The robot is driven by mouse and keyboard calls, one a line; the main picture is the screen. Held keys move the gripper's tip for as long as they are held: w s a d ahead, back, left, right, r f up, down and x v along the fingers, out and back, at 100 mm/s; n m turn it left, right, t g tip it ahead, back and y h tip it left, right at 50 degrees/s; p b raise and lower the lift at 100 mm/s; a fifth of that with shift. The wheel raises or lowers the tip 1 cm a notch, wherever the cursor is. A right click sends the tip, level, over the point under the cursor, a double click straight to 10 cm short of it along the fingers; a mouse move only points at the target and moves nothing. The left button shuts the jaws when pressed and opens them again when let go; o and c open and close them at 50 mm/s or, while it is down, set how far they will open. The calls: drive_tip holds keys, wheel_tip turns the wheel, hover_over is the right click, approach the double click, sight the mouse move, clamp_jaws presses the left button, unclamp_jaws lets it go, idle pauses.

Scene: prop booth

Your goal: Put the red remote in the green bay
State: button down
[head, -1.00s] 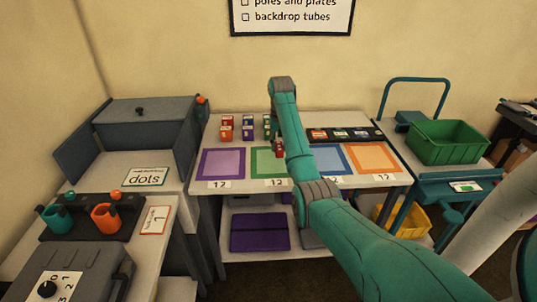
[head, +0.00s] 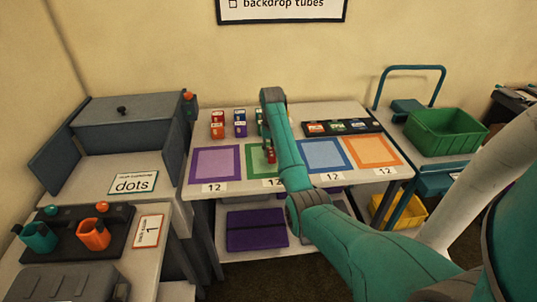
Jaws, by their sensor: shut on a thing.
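The red remote (head: 271,157) is a small red block in the head view, over the right part of the green bay (head: 253,163). My gripper (head: 268,148) is shut on it from above, and my arm covers much of the gripper. The green bay is a green-bordered square on the white table, between the purple and blue bays. My arm hides its right side. I cannot tell whether the remote touches the bay's surface.
The purple bay (head: 216,163), blue bay (head: 325,155) and orange bay (head: 372,151) are empty. Several small coloured blocks (head: 240,130) stand behind the purple and green bays. A black tray (head: 343,128) lies behind the blue and orange bays.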

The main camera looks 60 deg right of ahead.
drive_tip(key=shift+f, duration=1.05)
drive_tip(key=shift+f, duration=0.1)
drive_tip(key=c, duration=0.8)
unclamp_jaws()
